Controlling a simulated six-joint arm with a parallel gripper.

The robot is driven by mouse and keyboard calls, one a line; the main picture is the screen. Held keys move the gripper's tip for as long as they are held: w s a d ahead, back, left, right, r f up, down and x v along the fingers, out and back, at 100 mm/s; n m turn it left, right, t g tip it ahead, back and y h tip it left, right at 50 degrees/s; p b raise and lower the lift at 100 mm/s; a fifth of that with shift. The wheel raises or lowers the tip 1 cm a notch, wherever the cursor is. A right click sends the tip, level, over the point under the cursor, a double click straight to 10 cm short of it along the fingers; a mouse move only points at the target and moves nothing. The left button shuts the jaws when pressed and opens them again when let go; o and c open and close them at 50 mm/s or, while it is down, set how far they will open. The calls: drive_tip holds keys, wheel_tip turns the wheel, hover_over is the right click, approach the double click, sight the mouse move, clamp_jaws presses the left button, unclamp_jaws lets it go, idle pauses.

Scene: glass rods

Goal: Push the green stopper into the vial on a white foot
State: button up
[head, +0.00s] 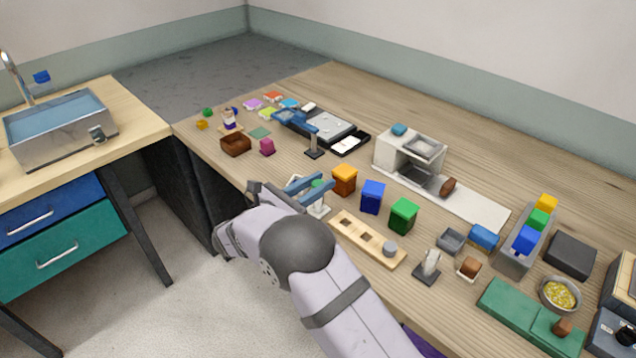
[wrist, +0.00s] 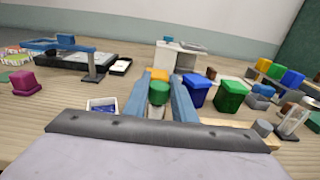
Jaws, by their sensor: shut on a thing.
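My gripper (head: 310,187) is above the front part of the wooden bench, with its two blue fingers shut on the green stopper (head: 317,184). In the wrist view the stopper (wrist: 158,93) sits between the fingertips, rounded top showing. A pale, whitish piece (head: 321,210) shows just below the fingers in the head view. It may be the vial on its white foot, but my gripper covers most of it. Whether the stopper touches the vial's mouth cannot be told.
Orange (head: 344,180), blue (head: 372,197) and green (head: 403,216) bins stand just right of my gripper. A wooden block with holes (head: 350,232) lies in front of them. A clear piece on a dark foot (head: 428,270) is further right. A blue-armed stand (head: 314,150) is behind.

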drive_tip(key=shift+f, duration=0.2)
drive_tip(key=o, duration=0.7)
drive_tip(key=shift+o, duration=0.2)
drive_tip(key=shift+a, duration=0.1)
drive_tip(key=p+v, duration=0.1)
drive_tip(key=v, duration=1)
drive_tip(key=shift+r, duration=0.15)
idle(0.5)
